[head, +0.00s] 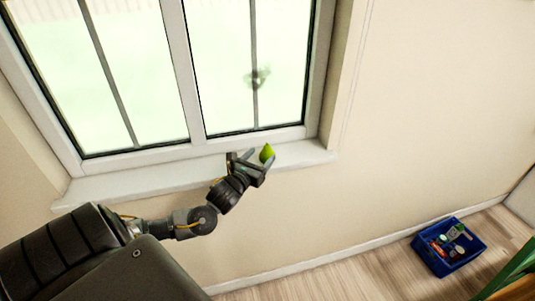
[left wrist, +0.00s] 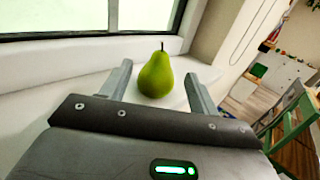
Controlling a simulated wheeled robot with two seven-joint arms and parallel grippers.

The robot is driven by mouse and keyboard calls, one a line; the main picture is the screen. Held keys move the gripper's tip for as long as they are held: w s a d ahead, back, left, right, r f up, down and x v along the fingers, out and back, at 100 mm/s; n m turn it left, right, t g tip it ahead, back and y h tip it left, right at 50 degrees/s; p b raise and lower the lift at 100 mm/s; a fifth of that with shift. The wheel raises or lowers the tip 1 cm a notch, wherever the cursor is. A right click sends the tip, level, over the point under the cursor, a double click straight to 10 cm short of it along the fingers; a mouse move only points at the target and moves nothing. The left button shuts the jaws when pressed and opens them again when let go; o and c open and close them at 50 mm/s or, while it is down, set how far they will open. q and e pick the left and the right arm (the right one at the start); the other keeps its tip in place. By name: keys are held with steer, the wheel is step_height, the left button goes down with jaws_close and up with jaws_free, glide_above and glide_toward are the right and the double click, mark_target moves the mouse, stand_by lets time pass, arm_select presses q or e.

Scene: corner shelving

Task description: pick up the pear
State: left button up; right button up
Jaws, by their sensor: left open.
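The green pear (head: 266,153) stands upright on the white window sill (head: 130,185), near the sill's right end. In the left wrist view the pear (left wrist: 156,75) stands between the two fingers, stem up, with a gap to the finger on each side. My left gripper (head: 259,158) is open at the sill, with its fingers around the pear. It also shows in the left wrist view (left wrist: 158,80). My right gripper is not in either view.
The window (head: 125,65) rises just behind the sill. A blue crate (head: 448,247) with several small items stands on the wooden floor at the lower right. A green piece of furniture (head: 510,272) is at the right edge. The sill left of the pear is clear.

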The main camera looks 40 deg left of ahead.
mark_target(265, 152)
arm_select(q)
steer(key=shift+w+r, duration=0.1)
steer(key=w+p, duration=0.1)
steer(key=w, duration=0.1)
steer(key=w+a+p, duration=0.1)
steer(key=w, duration=0.1)
steer(key=shift+w, duration=0.4)
steer(key=shift+s, duration=0.1)
steer(key=shift+c, duration=0.5)
steer(key=c, duration=1)
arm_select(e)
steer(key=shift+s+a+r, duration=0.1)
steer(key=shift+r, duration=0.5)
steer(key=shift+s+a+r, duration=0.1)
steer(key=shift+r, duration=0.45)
